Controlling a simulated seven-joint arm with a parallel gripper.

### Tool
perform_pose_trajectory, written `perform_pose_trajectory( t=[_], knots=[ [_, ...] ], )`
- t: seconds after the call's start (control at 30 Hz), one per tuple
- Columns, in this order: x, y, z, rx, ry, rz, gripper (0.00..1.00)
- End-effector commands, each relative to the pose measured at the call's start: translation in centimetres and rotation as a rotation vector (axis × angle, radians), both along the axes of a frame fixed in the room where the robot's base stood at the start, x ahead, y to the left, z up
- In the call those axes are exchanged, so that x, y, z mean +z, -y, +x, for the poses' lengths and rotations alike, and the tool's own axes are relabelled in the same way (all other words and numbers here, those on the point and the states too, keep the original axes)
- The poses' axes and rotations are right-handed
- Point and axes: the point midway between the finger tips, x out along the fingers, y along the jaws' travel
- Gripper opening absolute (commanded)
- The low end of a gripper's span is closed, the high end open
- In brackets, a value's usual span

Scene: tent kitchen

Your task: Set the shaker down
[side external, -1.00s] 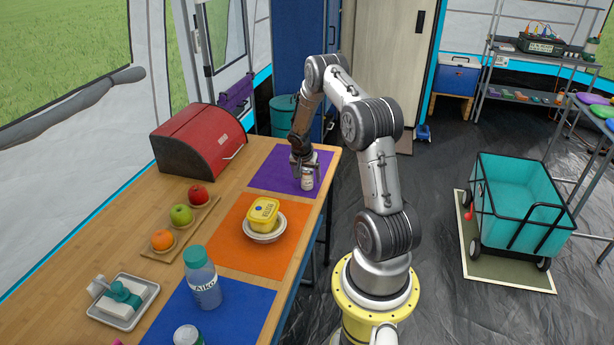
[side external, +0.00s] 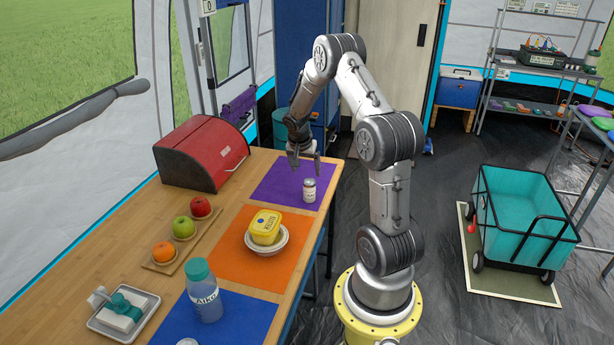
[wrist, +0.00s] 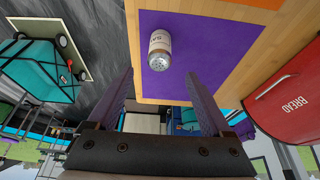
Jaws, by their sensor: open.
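The shaker (side external: 309,190) is a small white-labelled jar with a grey metal top. It stands upright on the purple mat (side external: 272,184), near the mat's right edge. The wrist view also shows the shaker (wrist: 160,50), with its perforated top facing my gripper. My gripper (side external: 305,164) is open and empty, above and a little behind the shaker in the side view. In the wrist view my gripper (wrist: 158,72) has its two fingers wide apart, with the shaker beyond their tips and not touching them.
A red bread box (side external: 202,152) stands left of the purple mat. A yellow tub (side external: 265,225) in a white bowl sits on the orange mat (side external: 228,262). Fruit on a board (side external: 203,221) and a teal-capped bottle (side external: 205,295) are nearer. Purple mat around the shaker is clear.

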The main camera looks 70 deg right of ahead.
Motion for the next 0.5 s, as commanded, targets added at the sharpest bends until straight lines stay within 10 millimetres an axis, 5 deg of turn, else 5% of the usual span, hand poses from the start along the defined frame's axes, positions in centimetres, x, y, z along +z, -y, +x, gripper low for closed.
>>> perform_pose_trajectory(
  t=[0.17, 0.27, 0.4, 0.5],
  knots=[
    [2.9, -1.9, 1.2, 0.061, 0.001, -0.009, 0.84],
    [7.0, -5.7, 3.0, 0.189, -0.001, -0.021, 0.84],
    [13.9, -14.4, 4.2, 0.460, -0.002, -0.038, 0.84],
    [17.7, -21.1, 3.2, 0.672, 0.002, -0.044, 0.84]
  ],
)
